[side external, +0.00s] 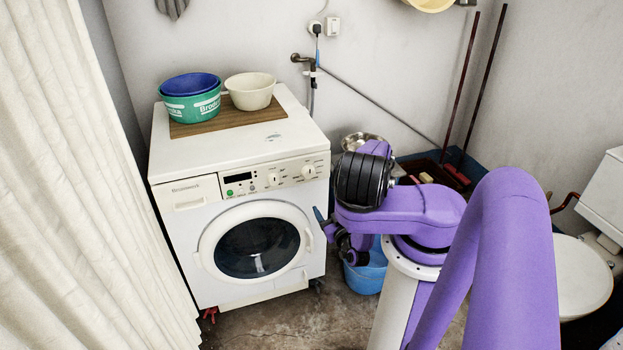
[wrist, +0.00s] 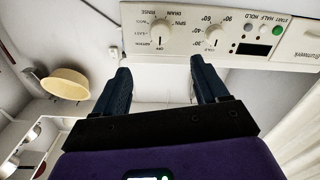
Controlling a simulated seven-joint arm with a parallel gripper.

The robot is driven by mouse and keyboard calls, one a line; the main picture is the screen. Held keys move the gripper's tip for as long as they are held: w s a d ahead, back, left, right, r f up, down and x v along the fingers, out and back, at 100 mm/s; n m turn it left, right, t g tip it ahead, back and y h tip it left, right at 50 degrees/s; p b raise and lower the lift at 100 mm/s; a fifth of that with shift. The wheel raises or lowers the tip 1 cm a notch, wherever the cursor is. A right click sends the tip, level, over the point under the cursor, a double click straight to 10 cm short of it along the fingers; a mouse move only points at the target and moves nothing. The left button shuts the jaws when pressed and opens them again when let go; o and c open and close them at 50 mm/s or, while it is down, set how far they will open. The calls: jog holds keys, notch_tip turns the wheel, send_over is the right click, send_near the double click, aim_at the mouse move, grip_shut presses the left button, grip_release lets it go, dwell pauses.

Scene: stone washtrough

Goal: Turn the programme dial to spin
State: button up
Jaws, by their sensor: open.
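The washing machine's front panel (wrist: 262,57) fills the top of the wrist view, seen upside down. The programme dial (wrist: 160,29) is a round cream knob ringed by words including RINSE, SPIN, DRAIN and OFF. In the side view my gripper (side external: 328,228) is beside the machine's right front, below the panel, partly hidden by my arm.
A second knob (wrist: 213,35) with temperature marks sits beside the dial, then buttons and a dark display (wrist: 256,49). Basins (side external: 190,98) and a cream bowl (side external: 250,91) stand on the machine. A blue bucket (side external: 368,272) is on the floor near my arm. A curtain (side external: 80,190) hangs left.

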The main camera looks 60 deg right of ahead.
aim_at(310, 176)
jog(key=x, duration=1.6)
jog(key=shift+w+d, duration=0.2)
jog(key=c, duration=1.1)
